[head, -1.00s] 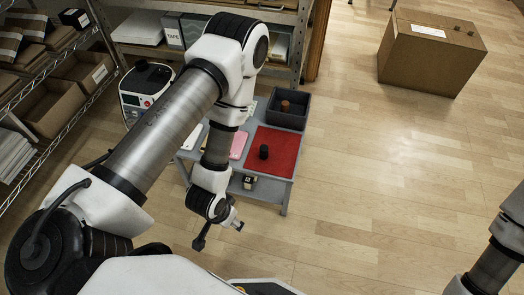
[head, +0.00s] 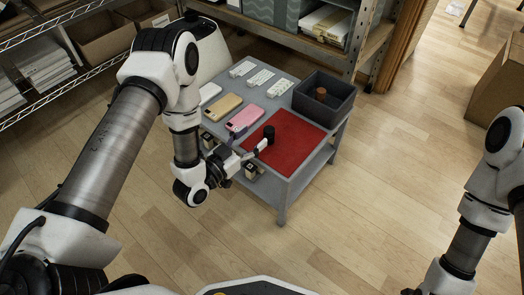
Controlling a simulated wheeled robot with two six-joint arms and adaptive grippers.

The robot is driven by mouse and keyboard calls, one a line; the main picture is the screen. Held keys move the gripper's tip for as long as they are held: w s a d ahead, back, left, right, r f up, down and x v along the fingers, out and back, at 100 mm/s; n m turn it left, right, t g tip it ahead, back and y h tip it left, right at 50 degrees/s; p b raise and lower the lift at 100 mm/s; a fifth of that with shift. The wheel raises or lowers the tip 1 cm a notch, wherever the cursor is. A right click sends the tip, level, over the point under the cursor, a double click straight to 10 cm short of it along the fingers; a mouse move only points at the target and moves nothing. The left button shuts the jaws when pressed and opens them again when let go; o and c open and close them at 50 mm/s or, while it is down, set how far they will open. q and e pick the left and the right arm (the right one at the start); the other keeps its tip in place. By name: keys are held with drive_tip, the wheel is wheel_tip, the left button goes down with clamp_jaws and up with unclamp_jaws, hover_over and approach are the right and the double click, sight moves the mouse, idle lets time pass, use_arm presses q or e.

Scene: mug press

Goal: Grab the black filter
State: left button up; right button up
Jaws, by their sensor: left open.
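The black filter (head: 269,131) is a small dark cylinder standing upright on the red mat (head: 290,150), near the mat's left side. My left gripper (head: 261,155) is open at the mat's left edge, just below and left of the filter in the head view. One finger points up toward the filter and ends very close to it; I cannot tell whether they touch. Nothing shows between the fingers. My right arm comes down at the right edge, and its gripper is mostly cut off at the bottom of the view.
The mat lies on a grey table (head: 283,198). A dark bin (head: 325,106) with a brown cylinder (head: 320,94) stands behind it. A pink phone (head: 244,118), a tan phone (head: 223,107) and white power strips lie to the left. Shelving (head: 372,45) stands behind. Open floor lies in front and right.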

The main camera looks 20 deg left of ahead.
sight(265, 133)
use_arm(q)
drive_tip(key=f, duration=0.1)
drive_tip(key=f+b, duration=0.1)
drive_tip(key=shift+w+a+f, duration=0.1)
drive_tip(key=shift+a+f, duration=0.1)
drive_tip(key=shift+f, duration=0.15)
drive_tip(key=b+x, duration=0.1)
drive_tip(key=x, duration=0.1)
drive_tip(key=b+x, duration=0.2)
drive_tip(key=x, duration=0.1)
drive_tip(key=b+x, duration=0.1)
drive_tip(key=x, duration=0.1)
drive_tip(key=shift+d+f, duration=0.15)
drive_tip(key=shift+d, duration=0.15)
drive_tip(key=shift+w, duration=0.2)
use_arm(e)
wheel_tip(265, 133, down, 7)
drive_tip(key=shift+r, duration=0.2)
use_arm(q)
clamp_jaws()
